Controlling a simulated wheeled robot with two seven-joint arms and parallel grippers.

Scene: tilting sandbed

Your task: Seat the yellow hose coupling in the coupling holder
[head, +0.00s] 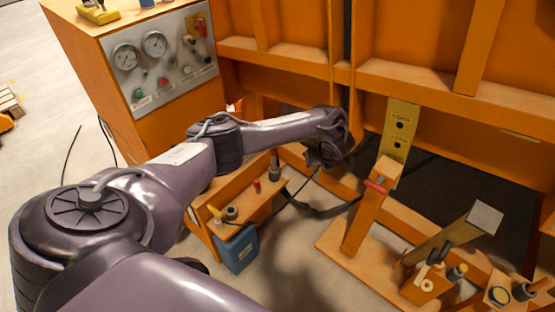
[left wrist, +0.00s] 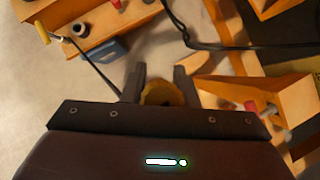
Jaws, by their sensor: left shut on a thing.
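My left gripper (head: 325,158) reaches over the floor between the orange cabinet and the stand. In the left wrist view its two dark fingers (left wrist: 160,85) are shut on a dull yellow, rounded piece, which appears to be the yellow hose coupling (left wrist: 160,93). The fingers and palm hide much of it. A thin dark line runs from the low orange shelf to the gripper. A dark ring-shaped socket (head: 232,212) is on that shelf; it also shows in the left wrist view (left wrist: 79,29). I cannot tell whether it is the coupling holder. My right gripper is out of view.
The orange shelf (head: 262,205) carries a yellow-ended piece (head: 215,211) and a red peg (head: 257,185). A blue bin (head: 238,250) stands below. A stand with a red-handled lever (head: 367,210) is on the right.

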